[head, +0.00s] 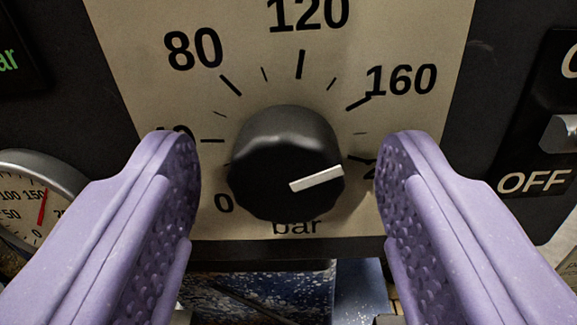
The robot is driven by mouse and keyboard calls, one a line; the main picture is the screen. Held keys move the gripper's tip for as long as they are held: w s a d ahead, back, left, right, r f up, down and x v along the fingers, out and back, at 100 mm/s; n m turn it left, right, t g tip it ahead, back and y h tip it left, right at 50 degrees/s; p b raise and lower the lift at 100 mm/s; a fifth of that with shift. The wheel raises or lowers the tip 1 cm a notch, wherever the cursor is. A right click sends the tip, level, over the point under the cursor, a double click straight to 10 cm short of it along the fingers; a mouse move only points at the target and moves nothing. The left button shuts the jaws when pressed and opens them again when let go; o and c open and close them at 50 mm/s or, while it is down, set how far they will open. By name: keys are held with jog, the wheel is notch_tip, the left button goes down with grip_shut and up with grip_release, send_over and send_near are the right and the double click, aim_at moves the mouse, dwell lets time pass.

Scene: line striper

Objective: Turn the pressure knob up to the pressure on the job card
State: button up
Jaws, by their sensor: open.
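The pressure knob (285,150) is black and round, in the middle of the head view. Its white pointer line (317,179) points right and slightly up, its outer end near the mark below 160. The dial plate (420,50) behind it is beige, with 0, 80, 120 and 160 readable and "bar" under the knob. The 40 and the label below 160 are partly hidden by my fingers. My gripper (290,160) is open, with one purple finger on each side of the knob and a visible gap on both sides. No job card shows.
A round gauge (60,178) with a red needle near 150 stands at the left, partly behind my left finger. A dark display (15,60) with green letters is at the top left. A switch (562,134) marked OFF is at the right.

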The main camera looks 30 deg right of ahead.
jog(key=c, duration=1)
jog(key=shift+a+f, duration=0.25)
jog(key=shift+f, duration=0.1)
jog(key=shift+c, duration=0.2)
jog(key=shift+d+r+m, duration=0.2)
jog(key=shift+r+m, duration=0.1)
jog(key=shift+m, duration=0.3)
jog(key=o, duration=1)
jog(key=shift+o, duration=0.2)
jog(key=shift+s, duration=0.1)
jog(key=p+v, duration=0.1)
jog(key=v, duration=0.6)
jog(key=shift+s+a, duration=0.15)
jog(key=shift+s, duration=0.1)
jog(key=shift+w+r, duration=0.1)
